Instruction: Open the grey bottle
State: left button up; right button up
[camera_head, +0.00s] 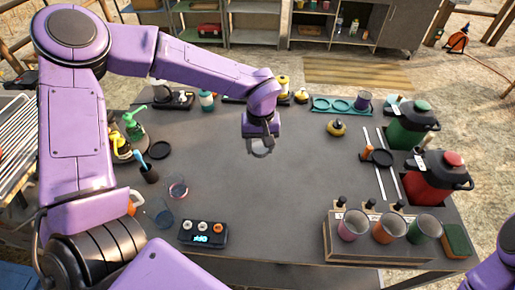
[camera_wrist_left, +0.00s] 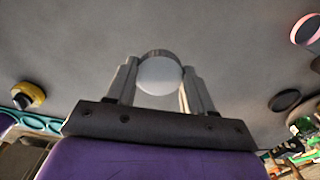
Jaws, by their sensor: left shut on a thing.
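My left gripper (camera_head: 260,147) is over the middle of the dark table, pointing down. In the left wrist view, its two fingers are shut on a small grey round thing (camera_wrist_left: 159,74) with a pale flat face and a darker rim. I cannot tell whether this is a lid alone or the end of the grey bottle. No whole grey bottle shows clearly under the gripper in the head view. My right gripper is out of view.
The dark table (camera_head: 230,180) is clear around the gripper. A yellow-and-black round thing (camera_head: 336,128) is to its right, a scale-like box (camera_head: 203,233) near the front. A cup rack (camera_head: 345,250) and a red jug (camera_head: 435,178) stand right. Bottles line the back edge.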

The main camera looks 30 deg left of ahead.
pick_arm(q)
jog(key=w+f, duration=0.1)
jog(key=w+a+f, duration=0.1)
jog(key=f, duration=0.1)
jog(key=w+a+f, duration=0.1)
jog(key=shift+w+a+f+p, duration=0.15)
jog(key=shift+a+f+p, duration=0.15)
jog(key=shift+f, duration=0.1)
jog(key=shift+a+f, duration=0.15)
jog(key=shift+f, duration=0.05)
jog(key=f, duration=0.1)
jog(key=f+p, duration=0.1)
jog(key=f, duration=0.1)
jog(key=shift+w+a+f, duration=0.2)
jog(key=shift+w, duration=0.05)
jog(key=shift+w+f, duration=0.1)
jog(key=shift+f, duration=0.2)
jog(key=o, duration=1.2)
jog(key=shift+f, duration=0.1)
jog(key=shift+c, duration=0.2)
